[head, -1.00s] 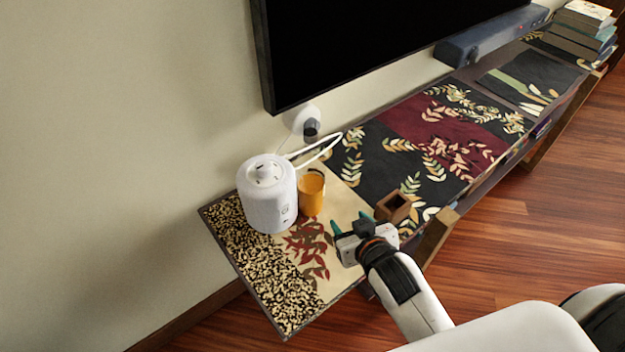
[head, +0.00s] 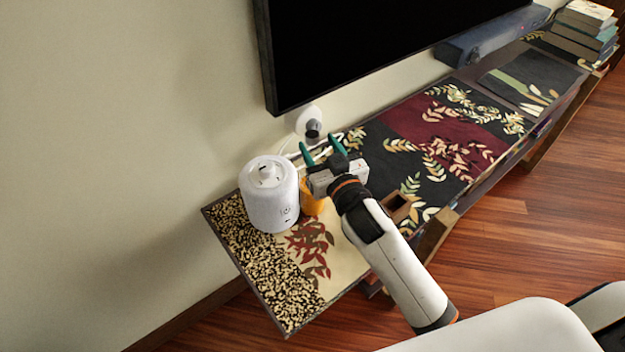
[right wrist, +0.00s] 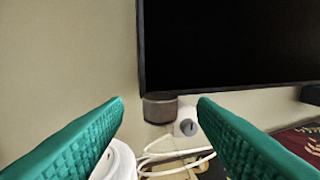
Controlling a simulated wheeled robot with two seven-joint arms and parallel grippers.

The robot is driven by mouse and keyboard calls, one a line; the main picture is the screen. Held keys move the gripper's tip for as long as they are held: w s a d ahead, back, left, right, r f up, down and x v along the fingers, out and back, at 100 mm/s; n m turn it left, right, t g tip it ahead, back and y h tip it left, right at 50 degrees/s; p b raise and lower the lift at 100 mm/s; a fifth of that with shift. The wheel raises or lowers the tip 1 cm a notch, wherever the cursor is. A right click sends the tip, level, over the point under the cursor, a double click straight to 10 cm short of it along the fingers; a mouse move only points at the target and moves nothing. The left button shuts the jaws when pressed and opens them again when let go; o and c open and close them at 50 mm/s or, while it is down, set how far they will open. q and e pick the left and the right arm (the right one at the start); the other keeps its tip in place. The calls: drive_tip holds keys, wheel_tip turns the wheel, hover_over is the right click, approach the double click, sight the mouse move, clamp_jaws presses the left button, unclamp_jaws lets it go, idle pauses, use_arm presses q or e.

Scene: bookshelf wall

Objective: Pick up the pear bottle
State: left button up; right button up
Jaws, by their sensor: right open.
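An orange bottle-like container (head: 308,201) stands on the left part of the low bench, just right of a white cylindrical appliance; it is the likely pear bottle, but I see no label. My right gripper (head: 322,149) is open, with green fingers pointing toward the wall. It is above and behind the container in the head view and hides much of it. My left gripper is not in view.
The white appliance (head: 268,205) stands close left of the container. White cables (right wrist: 180,160) run to a wall socket (right wrist: 186,122). A black television (head: 370,45) hangs above the bench. A small brown wooden box (head: 397,207) is to the right. The bench's front left is clear.

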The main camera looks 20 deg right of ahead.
sight(315, 140)
drive_tip(key=w, duration=0.4)
drive_tip(key=shift+w+a+p, duration=0.15)
drive_tip(key=shift+a+p, duration=0.05)
drive_tip(key=shift+p, duration=0.1)
clamp_jaws()
drive_tip(key=shift+f, duration=0.1)
idle(0.9)
